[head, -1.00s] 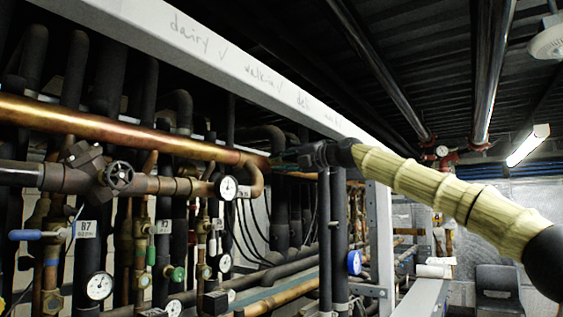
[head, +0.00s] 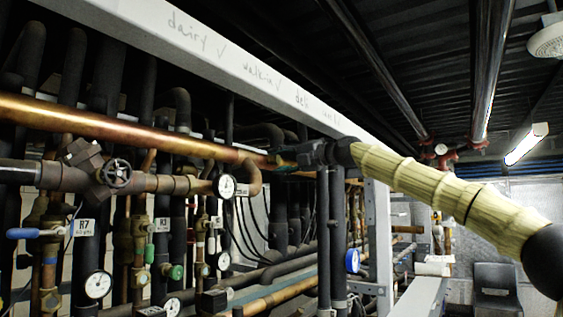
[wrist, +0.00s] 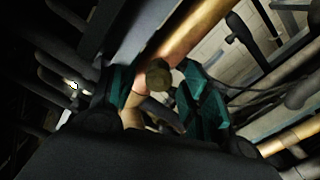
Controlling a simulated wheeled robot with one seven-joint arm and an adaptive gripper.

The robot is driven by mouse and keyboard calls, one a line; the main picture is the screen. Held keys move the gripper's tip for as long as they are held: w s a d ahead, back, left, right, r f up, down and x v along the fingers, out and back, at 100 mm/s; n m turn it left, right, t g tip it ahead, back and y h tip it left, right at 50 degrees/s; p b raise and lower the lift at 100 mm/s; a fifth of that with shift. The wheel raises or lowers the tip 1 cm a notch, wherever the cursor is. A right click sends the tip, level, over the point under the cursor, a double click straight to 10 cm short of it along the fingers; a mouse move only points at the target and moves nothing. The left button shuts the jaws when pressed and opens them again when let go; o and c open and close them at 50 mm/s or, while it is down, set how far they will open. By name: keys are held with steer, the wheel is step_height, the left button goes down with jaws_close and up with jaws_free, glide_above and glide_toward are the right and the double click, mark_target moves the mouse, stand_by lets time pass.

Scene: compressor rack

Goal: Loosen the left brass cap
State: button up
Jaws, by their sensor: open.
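A round, dull brass cap (wrist: 159,76) shows in the wrist view, between the teal fingers of my gripper (wrist: 162,98) and below a copper pipe. The fingers are apart, one on each side of it. I cannot tell whether either finger touches it. In the head view my gripper (head: 283,158) reaches in from the right, at the right end of the long copper pipe (head: 150,131). The cap cannot be made out there, and I cannot tell from these views whether it is the left one.
A pressure gauge (head: 226,186) and a curved copper pipe (head: 254,178) stand just left of my gripper. A white beam (head: 200,52) with handwriting runs above. Dark vertical pipes (head: 323,240) stand below. The wrist view shows pipes crowding both sides.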

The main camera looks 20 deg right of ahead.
steer(key=v, duration=1.2)
steer(key=shift+d, duration=0.25)
steer(key=shift+w+f, duration=0.1)
